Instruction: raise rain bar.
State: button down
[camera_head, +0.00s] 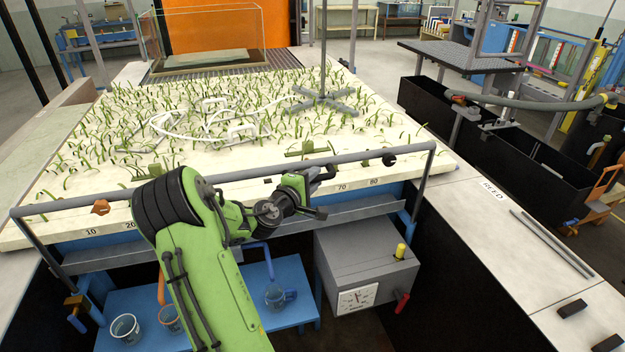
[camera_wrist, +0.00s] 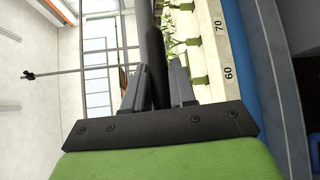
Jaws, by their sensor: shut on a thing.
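A long grey bar (camera_head: 240,174), which looks like the rain bar, runs across the front edge of the planted bed. A post drops from each end of it, and its right end sits higher in the picture than its left. My gripper (camera_head: 326,171) is at the bar, right of its middle. In the wrist view the dark bar (camera_wrist: 152,45) runs between the two fingers of my gripper (camera_wrist: 158,82), which are shut on it. My green arm hides part of the bar's left half in the head view.
The cream bed (camera_head: 110,205) with green sprouts lies behind the bar. A grey box (camera_head: 365,255) with a dial and red handle stands below. A blue shelf (camera_head: 215,290) with several cups is at lower left. A pale ledge (camera_head: 480,260) lies right.

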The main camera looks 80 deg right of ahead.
jog(key=c, duration=1)
grip_release()
jog(key=b+v, duration=0.2)
jog(key=v, duration=1.3)
jog(key=shift+w+a, duration=0.1)
jog(key=shift+a, duration=0.3)
